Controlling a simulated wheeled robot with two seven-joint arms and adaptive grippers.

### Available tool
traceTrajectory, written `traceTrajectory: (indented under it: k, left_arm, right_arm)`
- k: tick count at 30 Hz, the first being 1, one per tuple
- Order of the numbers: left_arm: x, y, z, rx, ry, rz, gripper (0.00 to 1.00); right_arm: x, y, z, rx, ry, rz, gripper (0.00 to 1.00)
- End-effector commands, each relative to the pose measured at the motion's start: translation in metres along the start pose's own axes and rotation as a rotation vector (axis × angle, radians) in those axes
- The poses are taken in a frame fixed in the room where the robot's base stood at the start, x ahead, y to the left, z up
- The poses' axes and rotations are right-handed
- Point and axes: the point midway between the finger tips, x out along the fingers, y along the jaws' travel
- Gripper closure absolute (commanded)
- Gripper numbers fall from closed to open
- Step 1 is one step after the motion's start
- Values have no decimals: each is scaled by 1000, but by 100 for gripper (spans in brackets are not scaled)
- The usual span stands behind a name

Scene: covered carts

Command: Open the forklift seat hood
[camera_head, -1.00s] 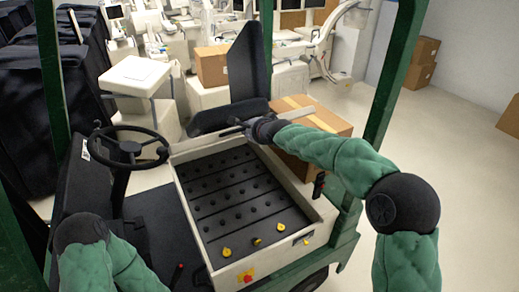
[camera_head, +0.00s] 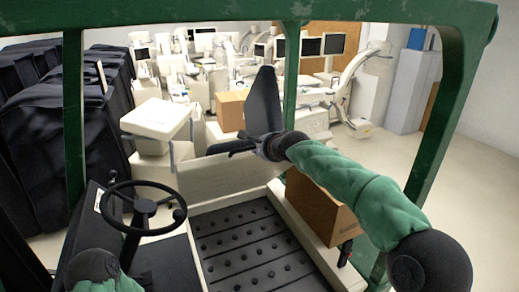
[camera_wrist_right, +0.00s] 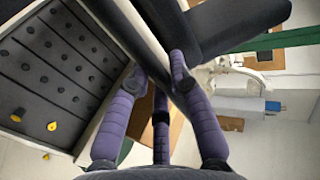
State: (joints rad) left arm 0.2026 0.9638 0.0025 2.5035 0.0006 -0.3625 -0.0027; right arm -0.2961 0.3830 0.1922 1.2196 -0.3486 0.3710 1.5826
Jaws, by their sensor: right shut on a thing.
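The forklift seat hood (camera_head: 228,176) stands tilted up, its beige panel facing me, with the black seat back (camera_head: 263,101) behind it. Below it the battery bay (camera_head: 248,243) is open, showing a dark, studded floor. My right gripper (camera_head: 250,145) is at the top edge of the hood, beside the seat. In the right wrist view, the purple fingers of the right gripper (camera_wrist_right: 156,68) are shut on the hood's edge (camera_wrist_right: 146,28), one finger on each side. My left arm shows at the lower left; its gripper is out of view.
A steering wheel (camera_head: 142,207) stands left of the bay. Green posts (camera_head: 74,120) and a top beam (camera_head: 200,18) frame the cab. A cardboard box (camera_head: 318,207) is right of the bay, behind my right arm. Carts and machines fill the background.

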Motion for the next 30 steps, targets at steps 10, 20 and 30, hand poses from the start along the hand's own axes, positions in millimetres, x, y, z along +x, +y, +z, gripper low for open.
traceTrajectory:
  k: [10,20,30]
  left_arm:
    - [0,0,0,0,0,0,100]
    - [0,0,0,0,0,0,100]
    - [0,0,0,0,1,0,100]
  right_arm:
    - [-2,-2,0,0,1,-4,54]
    - [0,1,0,0,-1,2,54]
    - [-7,1,1,0,-1,3,54]
